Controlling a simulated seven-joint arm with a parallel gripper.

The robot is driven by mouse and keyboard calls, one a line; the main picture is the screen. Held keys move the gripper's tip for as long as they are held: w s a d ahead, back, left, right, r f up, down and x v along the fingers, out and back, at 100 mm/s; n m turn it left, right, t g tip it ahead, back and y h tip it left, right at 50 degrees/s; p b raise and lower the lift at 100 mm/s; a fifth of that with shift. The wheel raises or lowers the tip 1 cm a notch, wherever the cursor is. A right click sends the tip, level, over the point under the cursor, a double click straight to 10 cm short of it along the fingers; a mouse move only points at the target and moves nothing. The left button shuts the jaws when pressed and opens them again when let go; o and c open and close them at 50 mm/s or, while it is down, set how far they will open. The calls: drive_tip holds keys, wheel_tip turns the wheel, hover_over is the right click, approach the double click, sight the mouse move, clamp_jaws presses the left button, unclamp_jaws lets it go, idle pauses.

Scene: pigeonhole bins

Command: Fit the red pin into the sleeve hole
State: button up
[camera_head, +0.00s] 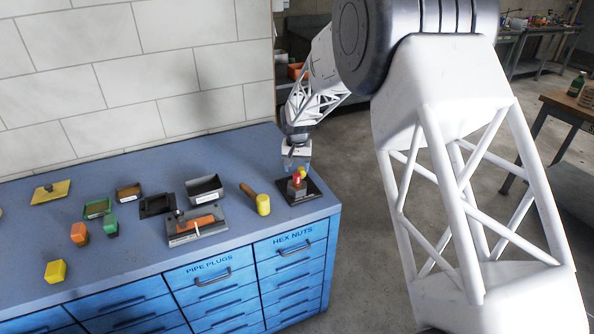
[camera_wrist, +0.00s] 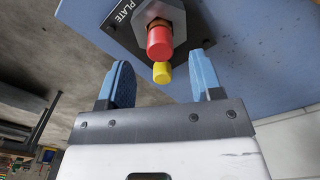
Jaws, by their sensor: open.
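The red pin (camera_head: 297,181) stands over the dark plate at the bench's right end. In the wrist view the red pin (camera_wrist: 160,42) rises from a brownish collar in a grey hex-shaped sleeve (camera_wrist: 148,12); how deep it sits is hidden. The sleeve is on a dark plate (camera_wrist: 118,22) lettered "PLATE". A smaller yellow cylinder (camera_wrist: 162,72) shows close by the red pin; I cannot tell whether they are joined. My gripper (camera_wrist: 155,82) is open, its blue fingers apart on either side of the yellow cylinder, touching neither piece. In the head view my gripper (camera_head: 297,163) is just above.
A yellow-headed mallet (camera_head: 263,204) lies left of the plate (camera_head: 287,200). The bench's right edge is close to the plate. Bare bench lies along the back wall.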

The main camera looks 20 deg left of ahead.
drive_tip(key=shift+r, duration=1.15)
drive_tip(key=shift+r, duration=0.1)
wheel_tip(320, 180, up, 8)
drive_tip(key=shift+f, duration=0.2)
idle(0.3)
